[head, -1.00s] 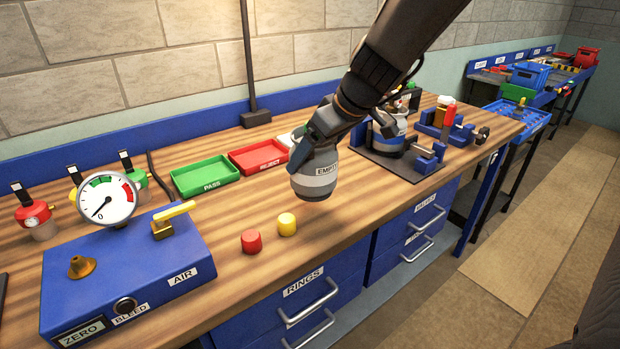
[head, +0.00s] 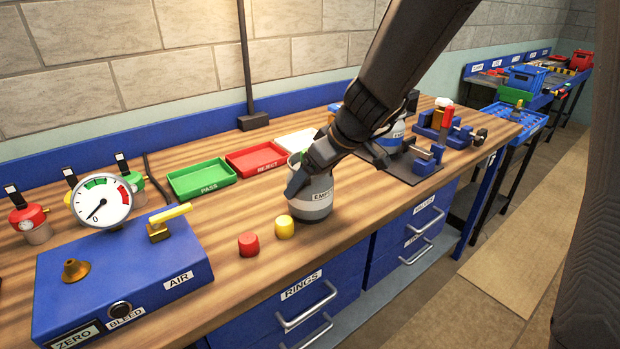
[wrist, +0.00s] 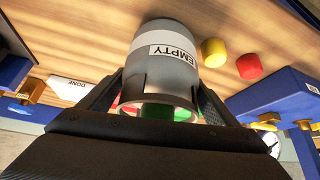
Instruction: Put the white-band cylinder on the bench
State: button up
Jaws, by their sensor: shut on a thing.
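The white-band cylinder (head: 311,205) is grey with a white band and a label reading EMPTY. In the head view it is upright, low at the bench (head: 230,262), just right of the yellow cap. I cannot tell whether its base touches the wood. My gripper (head: 308,176) is shut on its upper part, reaching in from the upper right. In the wrist view the cylinder (wrist: 172,58) sits between the two fingers, with green at its near end. Part of its upper body is hidden by the fingers.
A yellow cap (head: 284,227) and a red cap (head: 249,244) stand close by on the left. Behind are the green PASS tray (head: 200,190) and red REJECT tray (head: 258,172). A blue gauge box (head: 190,272) is at left. Bare wood lies in front of the trays.

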jog(key=o, duration=1.5)
jog(key=shift+o, duration=0.2)
jog(key=shift+r+p, duration=0.2)
jog(key=shift+p, duration=0.15)
jog(key=v, duration=1.2)
jog(key=s+d+f+m+g+h, duration=0.4)
jog(key=s+d+f+m, duration=0.5)
jog(key=s+f, duration=0.6)
jog(key=shift+s+d+f+h, duration=0.3)
jog(key=shift+d+f, duration=0.35)
jog(key=shift+d, duration=0.4)
jog(key=shift+w, duration=0.1)
